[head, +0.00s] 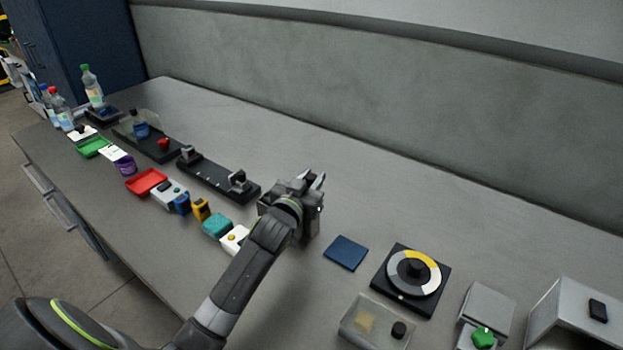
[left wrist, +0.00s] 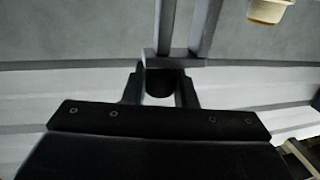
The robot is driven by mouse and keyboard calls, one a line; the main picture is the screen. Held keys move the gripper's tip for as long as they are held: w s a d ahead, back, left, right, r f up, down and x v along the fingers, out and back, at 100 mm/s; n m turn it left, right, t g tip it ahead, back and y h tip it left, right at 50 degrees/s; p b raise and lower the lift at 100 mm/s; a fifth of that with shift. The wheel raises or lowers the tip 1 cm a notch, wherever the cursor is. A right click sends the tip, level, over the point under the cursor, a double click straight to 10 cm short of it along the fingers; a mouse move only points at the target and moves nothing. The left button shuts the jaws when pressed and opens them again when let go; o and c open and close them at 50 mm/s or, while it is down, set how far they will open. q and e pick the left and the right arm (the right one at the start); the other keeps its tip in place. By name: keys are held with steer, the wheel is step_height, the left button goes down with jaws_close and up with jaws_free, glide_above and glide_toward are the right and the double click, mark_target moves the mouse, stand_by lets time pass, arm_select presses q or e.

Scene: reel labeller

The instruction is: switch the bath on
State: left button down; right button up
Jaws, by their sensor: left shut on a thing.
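My left gripper (head: 312,182) is above the middle of the grey bench, its fingers pointing up and away. Its two grey fingers show at the top of the left wrist view (left wrist: 184,28). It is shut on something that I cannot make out. No thing is clearly marked as the bath. A clear box with a black knob (head: 399,329) and a pale grey box with a black switch (head: 598,309) stand at the lower right, well away from the gripper. My right gripper is not in view.
A round dial on a black plate (head: 433,272), a blue pad (head: 346,252) and a grey unit with a green knob (head: 483,337) lie to the right. A black rail (head: 212,180), red tray (head: 146,182) and bottles (head: 92,88) line the left. The back of the bench (head: 400,185) is clear.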

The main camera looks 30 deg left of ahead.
arm_select(q)
step_height(320, 180, down, 7)
steer(key=b, duration=0.3)
steer(key=shift+r+b, duration=0.1)
steer(key=shift+b, duration=0.3)
steer(key=shift+s, duration=0.1)
steer(key=c, duration=1.2)
jaws_free()
steer(key=s+d+b, duration=0.1)
steer(key=s+b, duration=0.1)
steer(key=s, duration=1.5)
steer(key=shift+s, duration=0.15)
steer(key=shift+r, duration=0.1)
